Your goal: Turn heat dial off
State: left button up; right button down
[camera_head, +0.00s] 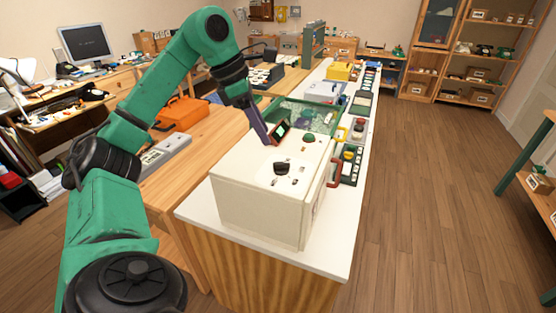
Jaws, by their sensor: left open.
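A cream box-shaped appliance (250,200) stands on the near end of the white counter. Its top carries a black dial (281,168) with small marks around it, and a green knob (309,138) farther back. The labels are too small to read, so I cannot tell which is the heat dial. My left arm reaches over from the left, and my left gripper (263,134) points down at the back left of the appliance top. It is open and apart from the black dial. A small dark red-edged display (279,131) is beside the gripper. My right gripper is out of view.
A red handle (335,172) sticks out on the appliance's right side. A green clear-sided bin (300,115) stands behind it. An orange case (182,113) and a grey device (166,152) are on the wooden table to the left.

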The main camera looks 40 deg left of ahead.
aim_at(280, 162)
pick_arm(q)
jog(key=x, duration=0.5)
jog(key=shift+w+a+f+b, duration=0.2)
jog(key=shift+w+f+b, duration=0.05)
jog(key=shift+f+b, duration=0.2)
jog(key=shift+w+a+f, duration=0.1)
jog(key=shift+w+f, duration=0.2)
jog(key=shift+f, duration=0.25)
jog(key=shift+w+a+f, duration=0.1)
jog(key=shift+w+f, duration=0.2)
jog(key=shift+f, duration=0.3)
jog(key=shift+x, duration=1)
jog(key=shift+d, duration=0.25)
jog(key=shift+s+d+r, duration=0.1)
jog(key=shift+d+r, duration=0.05)
grip_shut()
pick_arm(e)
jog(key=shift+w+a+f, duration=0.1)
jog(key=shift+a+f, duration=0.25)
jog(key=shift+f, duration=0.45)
